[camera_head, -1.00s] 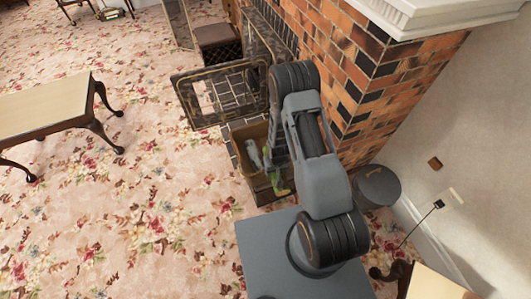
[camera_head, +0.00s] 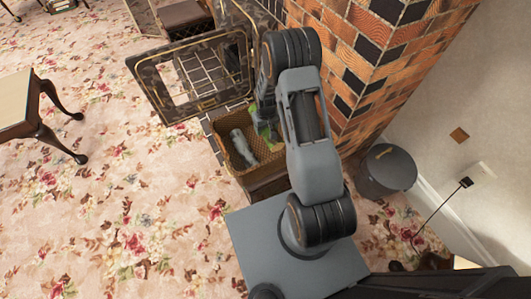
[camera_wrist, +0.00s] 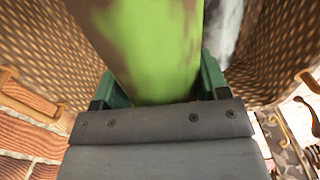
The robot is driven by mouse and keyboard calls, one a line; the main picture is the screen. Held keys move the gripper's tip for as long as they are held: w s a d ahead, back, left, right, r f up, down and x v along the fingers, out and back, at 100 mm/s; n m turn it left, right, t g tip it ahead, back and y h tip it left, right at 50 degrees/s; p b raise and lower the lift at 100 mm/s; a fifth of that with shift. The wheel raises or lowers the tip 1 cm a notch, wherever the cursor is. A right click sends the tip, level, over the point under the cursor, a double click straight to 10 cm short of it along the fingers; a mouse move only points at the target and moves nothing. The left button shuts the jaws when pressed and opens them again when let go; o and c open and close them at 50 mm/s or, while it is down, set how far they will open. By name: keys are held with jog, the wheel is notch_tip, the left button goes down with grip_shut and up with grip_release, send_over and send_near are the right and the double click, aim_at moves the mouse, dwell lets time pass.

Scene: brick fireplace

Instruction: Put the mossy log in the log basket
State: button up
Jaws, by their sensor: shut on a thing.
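The mossy log, bright green with brown patches, is held between the green fingers of my gripper (camera_wrist: 160,88) and fills the middle of the wrist view (camera_wrist: 155,45). In the head view, a green part of the log (camera_head: 256,113) shows beside my gripper (camera_head: 265,130), at the right side of the log basket's opening. The basket (camera_head: 232,172) is brown wicker; its woven walls (camera_wrist: 45,50) surround the log in the wrist view. A grey log (camera_head: 243,147) lies inside the basket. My arm hides part of the basket. I cannot tell whether the mossy log touches it.
A fire screen (camera_head: 190,75) stands behind the basket, on the dark hearth tiles. The brick fireplace (camera_head: 355,70) rises close on the right. A grey bin (camera_head: 387,172) stands at its foot. A wooden table (camera_head: 25,105) is at the left, with open floral carpet (camera_head: 120,200) between.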

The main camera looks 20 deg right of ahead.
jog(key=shift+n, duration=0.3)
jog(key=shift+w+d+f+b, duration=0.6)
jog(key=shift+d+f+b, duration=0.25)
jog(key=shift+f+b, duration=1.7)
jog(key=shift+w+d+f+b, duration=0.55)
jog(key=shift+d+f+b, duration=0.25)
jog(key=shift+f+b, duration=1.75)
jog(key=shift+w+d+f+b, duration=0.6)
jog(key=shift+d+f+b, duration=0.25)
jog(key=shift+f+b, duration=1.65)
jog(key=shift+r+b, duration=0.25)
jog(key=shift+b, duration=0.25)
jog(key=o, duration=1.4)
